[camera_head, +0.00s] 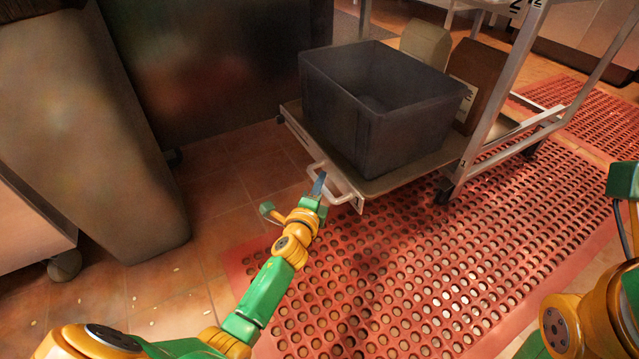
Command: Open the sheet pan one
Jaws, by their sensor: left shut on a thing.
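The sheet pan (402,178) is a flat, light tray low in a wheeled metal rack, with its near end extending out of the rack's frame. It has a pale handle (340,187) at its near left end. My left gripper (319,186) is at this handle and shut on it; the fingers partly hide it. My right arm shows at the right edge, with only part of its green end (622,180) in view; its fingertips are not seen.
A dark grey bin (400,125) stands on the pan, with brown boxes (482,80) behind it. The rack's metal post (497,100) and caster (443,190) are to the right. A large grey bin (85,130) stands left. A red perforated mat (400,280) covers the floor in front.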

